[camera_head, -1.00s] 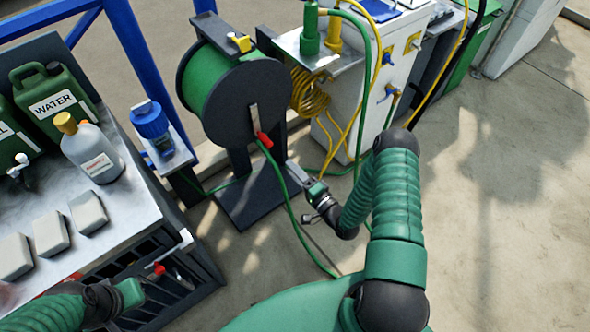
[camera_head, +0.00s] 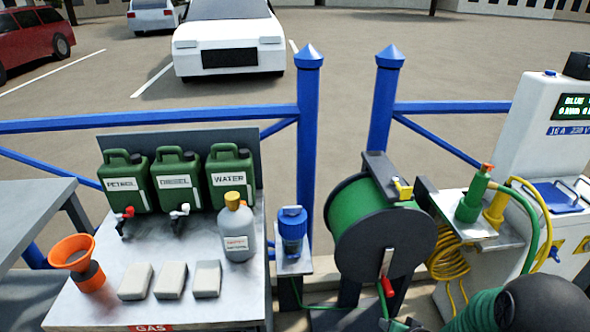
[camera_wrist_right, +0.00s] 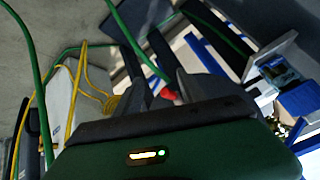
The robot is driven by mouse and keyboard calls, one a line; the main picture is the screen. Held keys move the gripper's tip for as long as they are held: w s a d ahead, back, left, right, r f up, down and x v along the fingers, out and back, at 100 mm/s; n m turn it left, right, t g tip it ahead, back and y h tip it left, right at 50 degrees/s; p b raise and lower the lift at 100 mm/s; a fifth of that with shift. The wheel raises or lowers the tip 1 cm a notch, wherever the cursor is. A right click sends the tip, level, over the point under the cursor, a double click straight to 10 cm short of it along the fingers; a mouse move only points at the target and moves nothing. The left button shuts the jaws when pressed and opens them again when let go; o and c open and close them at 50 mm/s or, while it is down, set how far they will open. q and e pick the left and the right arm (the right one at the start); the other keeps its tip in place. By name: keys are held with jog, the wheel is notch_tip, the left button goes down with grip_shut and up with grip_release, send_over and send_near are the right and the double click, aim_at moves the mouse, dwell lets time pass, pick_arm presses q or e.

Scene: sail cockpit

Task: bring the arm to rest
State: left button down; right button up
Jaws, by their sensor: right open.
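My right arm (camera_head: 478,312) shows only in part at the bottom right of the head view, as a green ribbed sleeve and a black joint. In the right wrist view my right gripper (camera_wrist_right: 148,70) is open, its two dark fingers spread apart. A red hose tip (camera_wrist_right: 168,95) on a green hose shows near the fingers; I cannot tell how far away it is. In the head view the red tip (camera_head: 387,287) hangs at the front of the green hose reel (camera_head: 352,215). My left gripper is out of view.
A bench (camera_head: 150,258) on the left holds green canisters (camera_head: 180,180), a grey bottle (camera_head: 236,230), an orange funnel (camera_head: 75,255) and pale blocks (camera_head: 170,281). A blue-lidded container (camera_head: 291,228) stands beside it. A white service pillar (camera_head: 535,125) and yellow coiled hose (camera_head: 450,262) are at right.

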jog(key=s+a+r+n+g, duration=0.2)
jog(key=s+a+r+g, duration=0.15)
jog(key=s, duration=0.45)
jog(key=s+a+r+n+g, duration=0.2)
jog(key=s+a+r, duration=0.25)
jog(key=s, duration=0.35)
jog(key=w+p+v, duration=0.2)
jog(key=p+v, duration=0.8)
jog(key=w+r+p+v, duration=0.1)
jog(key=w+p+v, duration=0.1)
jog(key=p+v, duration=0.8)
jog(key=shift+w+r, duration=0.35)
jog(key=shift+a, duration=0.1)
